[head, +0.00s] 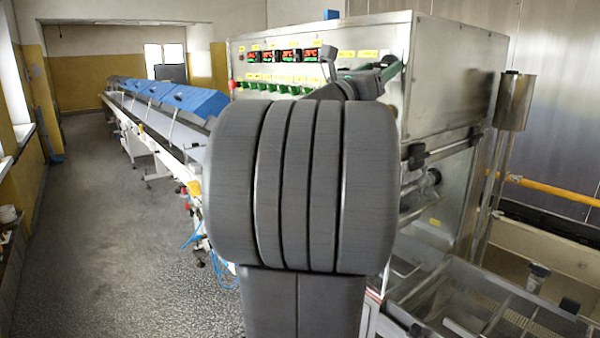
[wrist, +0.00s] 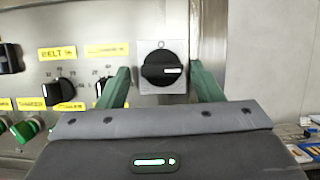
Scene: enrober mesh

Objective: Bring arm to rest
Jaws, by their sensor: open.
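My gripper (wrist: 159,68) is open in the wrist view, its two green fingers apart with nothing seen held between them. Between and beyond the fingers is a black rotary switch (wrist: 162,69) on a pale square plate. I cannot tell whether the fingers touch the panel. In the head view my arm rises in front of the steel machine cabinet (head: 450,75). Its large ribbed grey part hides the lower middle of the cabinet front. A green part of my gripper (head: 390,73) shows above it, near the cabinet's right front edge.
The panel carries black knobs (wrist: 60,91), green switches (wrist: 25,129) and red displays (head: 289,55). A long conveyor with blue covers (head: 188,99) runs back on the left. Steel trays (head: 480,300) stand low at the right. The grey floor (head: 100,240) at the left is clear.

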